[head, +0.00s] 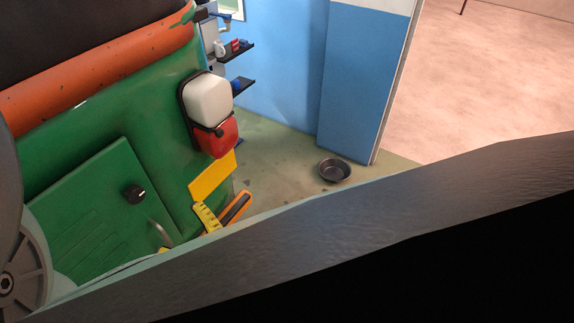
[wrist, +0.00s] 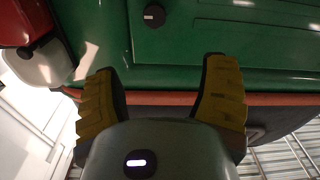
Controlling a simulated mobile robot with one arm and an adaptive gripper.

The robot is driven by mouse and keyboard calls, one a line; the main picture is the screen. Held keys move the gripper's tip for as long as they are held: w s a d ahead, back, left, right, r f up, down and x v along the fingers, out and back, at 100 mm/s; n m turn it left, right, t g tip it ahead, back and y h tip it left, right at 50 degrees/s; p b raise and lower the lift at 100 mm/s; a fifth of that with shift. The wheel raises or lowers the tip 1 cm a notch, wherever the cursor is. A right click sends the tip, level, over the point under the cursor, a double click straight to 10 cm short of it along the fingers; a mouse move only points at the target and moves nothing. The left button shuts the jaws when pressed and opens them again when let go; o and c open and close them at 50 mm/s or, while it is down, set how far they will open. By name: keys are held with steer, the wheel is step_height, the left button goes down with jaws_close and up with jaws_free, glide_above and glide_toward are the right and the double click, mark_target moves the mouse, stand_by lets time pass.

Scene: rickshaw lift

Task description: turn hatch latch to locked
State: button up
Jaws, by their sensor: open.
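The hatch latch is a dark round knob with a light mark, set on the green hatch panel (head: 85,215) of the rickshaw. In the head view the latch (head: 135,194) sits near the panel's upper right part. In the wrist view the latch (wrist: 154,15) is near the top edge, beyond the fingertips. My gripper (wrist: 159,68) is open, with its two yellow ridged fingers apart and nothing between them. The latch is clear of the fingers. In the head view, most of my gripper is hidden and a yellow ridged finger shows at the panel's right.
A white and red lamp (head: 208,98) and a yellow plate (head: 212,176) are on the green body right of the hatch. A curved handle (head: 161,234) is on the panel. A dark bowl (head: 335,170) lies on the floor. A blue wall (head: 362,80) stands behind.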

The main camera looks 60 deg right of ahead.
mark_target(138, 196)
steer(key=w+b, duration=0.1)
steer(key=w, duration=0.4)
steer(key=w+b, duration=0.2)
steer(key=w, duration=0.3)
steer(key=w+f+b, duration=0.1)
steer(key=w+b, duration=0.1)
steer(key=w, duration=0.3)
steer(key=shift+w, duration=0.1)
steer(key=c, duration=1.2)
